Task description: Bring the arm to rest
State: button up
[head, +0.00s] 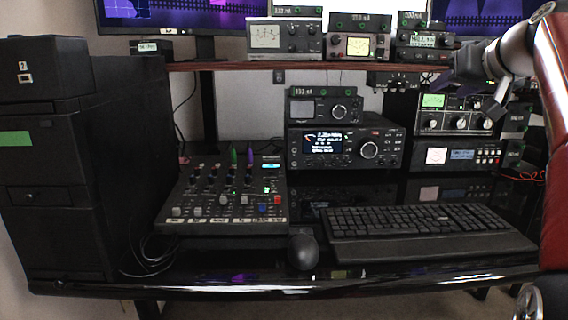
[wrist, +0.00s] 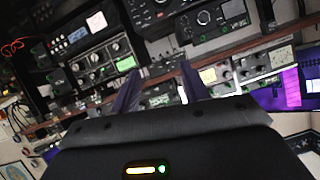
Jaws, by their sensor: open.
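My arm comes in at the right edge of the head view, with my gripper (head: 458,78) raised in front of the right end of the upper shelf (head: 240,66). In the wrist view my gripper (wrist: 157,84) shows two dark fingers spread apart. Nothing is held between them; radio gear and the shelf edge show behind the gap. I cannot tell how far the fingertips are from the gear. The wrist view is turned over.
A tuner with a green display (head: 456,113) and knobs is close to my gripper. A radio (head: 345,148), a mixer (head: 225,195), a keyboard (head: 420,222) and a mouse (head: 303,251) are on the glossy desk (head: 400,278). A dark cabinet (head: 65,190) stands left.

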jog(key=s+a+f+g, duration=0.2)
jog(key=s+a+f, duration=0.35)
jog(key=f, duration=0.25)
jog(key=s+a+f+g, duration=0.2)
jog(key=s+a+f, duration=0.3)
jog(key=a+f, duration=0.25)
jog(key=s+a+f+g, duration=0.1)
jog(key=s+a+f, duration=0.1)
jog(key=s+f, duration=0.6)
jog(key=s+a+f+n+g+h, duration=0.1)
jog(key=s+a+f+g, duration=0.1)
jog(key=s+f, duration=0.7)
notch_tip(320, 180, down, 6)
jog(key=shift+r, duration=0.25)
